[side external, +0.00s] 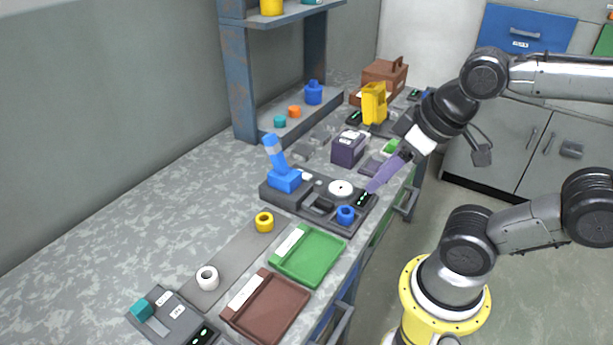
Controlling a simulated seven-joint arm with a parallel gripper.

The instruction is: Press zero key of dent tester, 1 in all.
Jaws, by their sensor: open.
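A dark station with a blue lever (284,178), a round white dial (340,188) and a small display with green lights (363,198) stands mid-bench; it may be the dent tester, but I cannot read its label. My gripper (372,188) reaches in from the right with long purple fingers pointing down-left. The fingertips are close to the display at the station's right end; I cannot tell whether they touch it. The gripper is open and seems to hold nothing. The zero key cannot be made out; the fingers may hide part of that end.
A blue ring (345,215) sits on the station's front. Nearby are a green tray (307,256), a brown tray (264,308), yellow (264,222) and white (207,278) rings, and a purple box (348,148). Another device (173,322) with a display stands front left. The left bench is clear.

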